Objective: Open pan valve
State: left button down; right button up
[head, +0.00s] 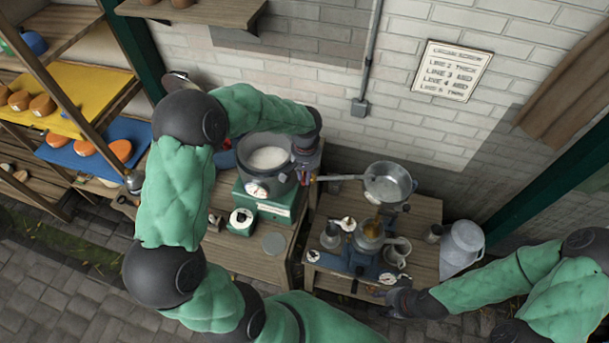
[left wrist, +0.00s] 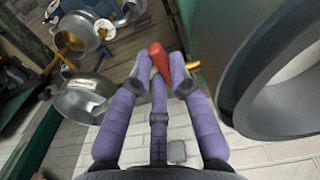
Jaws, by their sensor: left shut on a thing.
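The pan (head: 267,165) is a dark round pot with white contents and a dial gauge, on a green stand (head: 268,205). Its dark wall (left wrist: 245,70) fills the right of the left wrist view. My left gripper (head: 308,160), with purple fingers, is beside the pan's right side. In the left wrist view the fingers (left wrist: 161,72) are shut on a red handle (left wrist: 158,60), with a small brass piece (left wrist: 193,66) between it and the pan. The head view hides this handle behind the gripper. My right gripper (head: 384,295) is low by the right table's front edge; its fingers are too small to read.
A long-handled saucepan (head: 388,182) is above the right table (head: 425,208), right of my left gripper. A glass-like vessel (head: 370,235) and several dials stand there. A grey churn (head: 462,245) stands right. Shelves (head: 60,45) are left; a brick wall is behind.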

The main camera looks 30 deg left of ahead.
pick_arm(q)
jog(key=shift+w+d+n+b, duration=0.4)
jog(key=shift+w+n+b, duration=0.8)
jog(key=shift+n, duration=1.6)
jog(key=shift+w+d+n+b, duration=0.55)
jog(key=shift+n+b, duration=1.1)
jog(key=shift+n, duration=1.15)
jog(key=shift+w+d+n+b, duration=0.25)
jog(key=shift+w+n+b, duration=1)
jog(key=shift+n, duration=1.55)
jog(key=shift+s, duration=0.2)
jog(key=c, duration=1.1)
grip_release()
jog(key=shift+c, duration=0.2)
notch_tip(320, 180, up, 12)
